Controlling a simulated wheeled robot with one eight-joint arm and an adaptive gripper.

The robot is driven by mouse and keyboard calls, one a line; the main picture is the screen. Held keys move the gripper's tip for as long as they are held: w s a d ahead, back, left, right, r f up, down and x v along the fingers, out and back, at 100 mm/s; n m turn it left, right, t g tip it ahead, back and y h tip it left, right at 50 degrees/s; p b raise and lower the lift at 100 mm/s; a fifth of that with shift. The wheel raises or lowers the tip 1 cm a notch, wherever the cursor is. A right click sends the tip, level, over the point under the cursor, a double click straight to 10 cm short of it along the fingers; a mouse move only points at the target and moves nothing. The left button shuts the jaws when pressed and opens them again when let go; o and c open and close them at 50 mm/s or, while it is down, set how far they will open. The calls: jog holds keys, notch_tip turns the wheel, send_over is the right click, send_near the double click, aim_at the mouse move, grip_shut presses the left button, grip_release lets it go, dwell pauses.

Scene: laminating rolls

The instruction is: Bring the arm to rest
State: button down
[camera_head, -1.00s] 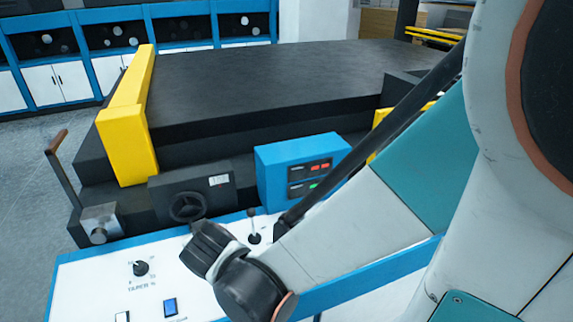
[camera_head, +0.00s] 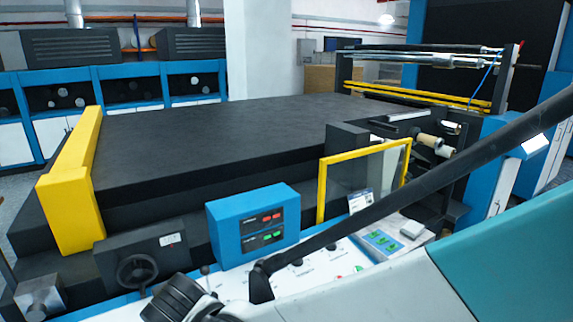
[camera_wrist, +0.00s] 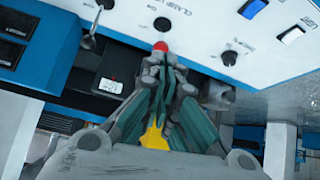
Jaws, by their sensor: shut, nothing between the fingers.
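My gripper (camera_wrist: 166,80) is in the middle of the wrist view, its fingers shut together and empty. Its fingertips appear just below a red knob (camera_wrist: 160,47) at the edge of the white control panel (camera_wrist: 200,32); I cannot tell whether they touch it. In the head view, my arm reaches in from the lower right across the front of the machine, over the white control panel (camera_head: 318,268). The fingers cannot be made out there.
The machine's dark bed (camera_head: 230,125) lies behind the panel, with a yellow guard (camera_head: 75,180) at its left. A blue control box (camera_head: 253,222), a handwheel (camera_head: 137,272), a small lever (camera_wrist: 91,38) and a yellow-framed clear guard (camera_head: 362,178) stand close by.

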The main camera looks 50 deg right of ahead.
jog(key=s+n+g+y+b, duration=0.1)
jog(key=s+b, duration=0.4)
jog(key=s, duration=0.5)
jog(key=shift+s+d+f+g+y, duration=0.2)
jog(key=shift+f+g+y, duration=0.1)
jog(key=shift+y, duration=0.1)
